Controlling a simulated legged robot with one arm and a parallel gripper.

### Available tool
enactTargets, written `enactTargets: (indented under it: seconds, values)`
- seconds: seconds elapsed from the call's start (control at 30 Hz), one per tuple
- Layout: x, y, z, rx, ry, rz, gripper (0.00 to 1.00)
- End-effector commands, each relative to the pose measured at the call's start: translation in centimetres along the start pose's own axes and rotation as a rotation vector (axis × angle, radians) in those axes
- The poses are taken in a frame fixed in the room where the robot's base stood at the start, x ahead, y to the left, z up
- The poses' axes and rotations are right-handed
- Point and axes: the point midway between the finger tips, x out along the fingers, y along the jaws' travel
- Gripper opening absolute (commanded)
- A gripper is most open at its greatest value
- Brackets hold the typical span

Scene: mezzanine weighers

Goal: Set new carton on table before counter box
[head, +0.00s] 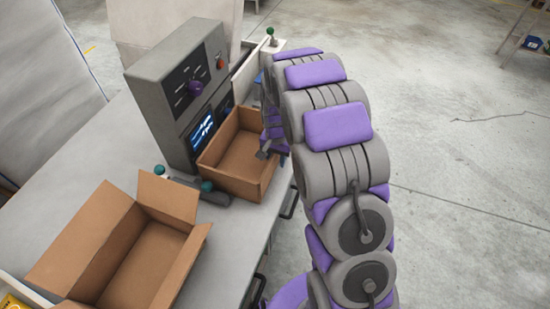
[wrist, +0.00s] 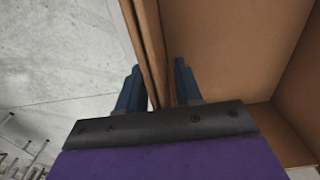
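A brown open-topped carton (head: 230,184) is on or just above the table (head: 90,160), directly in front of the grey counter box (head: 160,92). The counter box has a purple knob and a lit screen, its lower part partly hidden by the carton. My gripper (head: 270,150) is at the carton's right wall, with the fingers pointing down. In the wrist view, my gripper (wrist: 158,75) has one finger outside and one inside the carton wall (wrist: 150,40). The wall fills the gap, so it looks shut on it. Whether the carton's base touches the table is hidden.
A larger open carton (head: 95,245) with raised flaps stands at the table's near left. Open concrete floor lies right of the table.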

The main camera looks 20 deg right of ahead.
Motion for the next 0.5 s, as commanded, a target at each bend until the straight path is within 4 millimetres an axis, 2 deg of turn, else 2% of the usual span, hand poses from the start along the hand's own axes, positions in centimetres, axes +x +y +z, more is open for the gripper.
enactTargets:
  seconds: [0.13,0.37,0.5]
  values:
    - [0.0,0.2,-0.1,0.002,-0.002,-0.002,0.39]
    - [-0.1,-0.6,0.4,0.0,0.004,0.007,0.39]
    - [-0.8,-0.8,0.6,-0.001,0.007,0.01,0.39]
